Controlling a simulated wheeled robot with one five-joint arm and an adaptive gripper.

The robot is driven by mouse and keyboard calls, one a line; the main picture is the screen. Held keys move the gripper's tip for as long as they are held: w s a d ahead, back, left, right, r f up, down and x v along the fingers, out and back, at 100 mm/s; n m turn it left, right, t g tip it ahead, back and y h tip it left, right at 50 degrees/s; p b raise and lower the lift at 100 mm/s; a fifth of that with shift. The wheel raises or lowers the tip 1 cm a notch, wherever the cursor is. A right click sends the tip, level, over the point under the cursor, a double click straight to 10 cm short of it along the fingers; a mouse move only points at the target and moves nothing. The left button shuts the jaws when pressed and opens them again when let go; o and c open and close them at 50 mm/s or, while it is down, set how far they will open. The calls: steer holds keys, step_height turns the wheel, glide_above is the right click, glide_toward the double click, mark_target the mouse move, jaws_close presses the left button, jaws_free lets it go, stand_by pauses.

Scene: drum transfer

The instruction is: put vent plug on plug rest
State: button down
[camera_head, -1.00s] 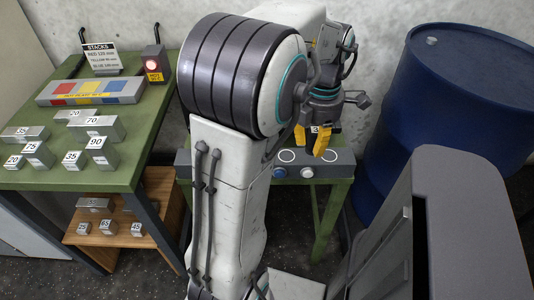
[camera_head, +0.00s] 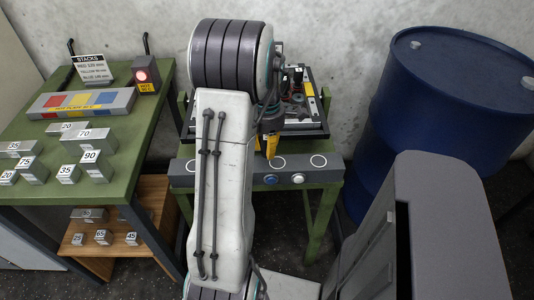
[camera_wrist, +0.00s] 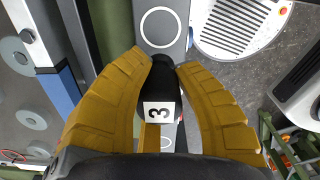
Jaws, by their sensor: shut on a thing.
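My gripper (camera_head: 268,146) has yellow fingers and hangs over the grey bar. In the wrist view my gripper (camera_wrist: 164,66) is shut around a black piece (camera_wrist: 159,82) with a white label "3", which appears to be the vent plug. In the head view this piece is hidden. The grey bar (camera_head: 225,178) carries white rings, one to the left (camera_head: 193,167) and others to the right (camera_head: 318,161); I cannot tell which ring, if any, is the plug rest. In the wrist view one white ring (camera_wrist: 160,27) lies just beyond the fingertips, and the held piece is apart from it.
A blue button (camera_head: 271,179) and a white one (camera_head: 297,178) are on the bar's front. A black tray (camera_head: 305,132) of equipment is behind it. A blue drum (camera_head: 440,110) stands right. A green table (camera_head: 125,150) with numbered blocks stands left. A grey cabinet (camera_head: 435,215) is front right.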

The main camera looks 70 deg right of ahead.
steer(key=shift+f+p, duration=0.6)
steer(key=shift+f, duration=1.15)
steer(key=shift+f, duration=0.1)
steer(key=c, duration=1)
jaws_free()
